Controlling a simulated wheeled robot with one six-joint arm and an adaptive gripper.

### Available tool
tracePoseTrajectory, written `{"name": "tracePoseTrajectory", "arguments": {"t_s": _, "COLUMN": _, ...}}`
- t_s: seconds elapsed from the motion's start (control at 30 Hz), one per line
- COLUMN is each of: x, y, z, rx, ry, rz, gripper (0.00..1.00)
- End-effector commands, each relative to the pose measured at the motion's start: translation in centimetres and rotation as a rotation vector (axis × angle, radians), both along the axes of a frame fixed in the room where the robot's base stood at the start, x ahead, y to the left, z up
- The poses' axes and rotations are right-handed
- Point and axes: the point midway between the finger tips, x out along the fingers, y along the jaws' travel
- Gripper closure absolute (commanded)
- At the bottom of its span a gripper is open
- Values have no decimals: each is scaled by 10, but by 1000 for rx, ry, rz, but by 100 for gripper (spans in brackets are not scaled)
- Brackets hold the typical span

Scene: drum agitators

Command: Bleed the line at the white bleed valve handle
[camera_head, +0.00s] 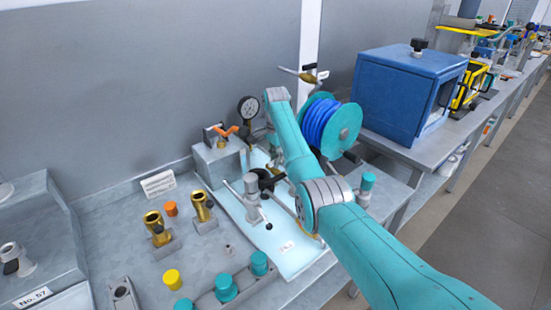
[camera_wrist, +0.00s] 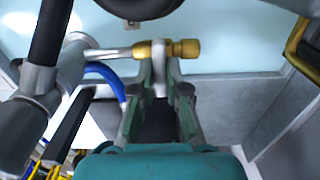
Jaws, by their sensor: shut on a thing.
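The white bleed valve handle (camera_wrist: 159,66) stands upright at the brass valve body (camera_wrist: 185,48) in the wrist view. The brass body sits on the end of a grey metal pipe (camera_wrist: 112,53) that comes from the left. My gripper (camera_wrist: 160,80) is shut on the white handle, with one finger on each side of it. In the head view my teal arm reaches over the light panel (camera_head: 290,262) with the pipework, and it hides most of the handle area.
A grey valve fitting (camera_head: 252,195) stands left of my arm. A pressure gauge (camera_head: 248,107) and an orange-handled valve (camera_head: 226,131) stand behind. A blue hose reel (camera_head: 328,122) is close on the right. Brass fittings (camera_head: 157,226) and teal caps (camera_head: 226,287) stand at front left.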

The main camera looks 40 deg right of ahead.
Motion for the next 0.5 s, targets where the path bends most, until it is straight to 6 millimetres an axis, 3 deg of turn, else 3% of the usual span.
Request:
{"name": "tracePoseTrajectory", "arguments": {"t_s": 0.13, "x": 0, "y": 0, "z": 1, "rx": -1, "ry": -2, "rz": -1, "gripper": 100}}
{"name": "tracePoseTrajectory", "arguments": {"t_s": 0.2, "x": 0, "y": 0, "z": 1, "rx": -1, "ry": -2, "rz": 0, "gripper": 74}}
{"name": "tracePoseTrajectory", "arguments": {"t_s": 0.27, "x": 0, "y": 0, "z": 1, "rx": 0, "ry": -1, "rz": 0, "gripper": 61}}
{"name": "tracePoseTrajectory", "arguments": {"t_s": 0.5, "x": 0, "y": 0, "z": 0, "rx": 0, "ry": -1, "rz": 1, "gripper": 61}}
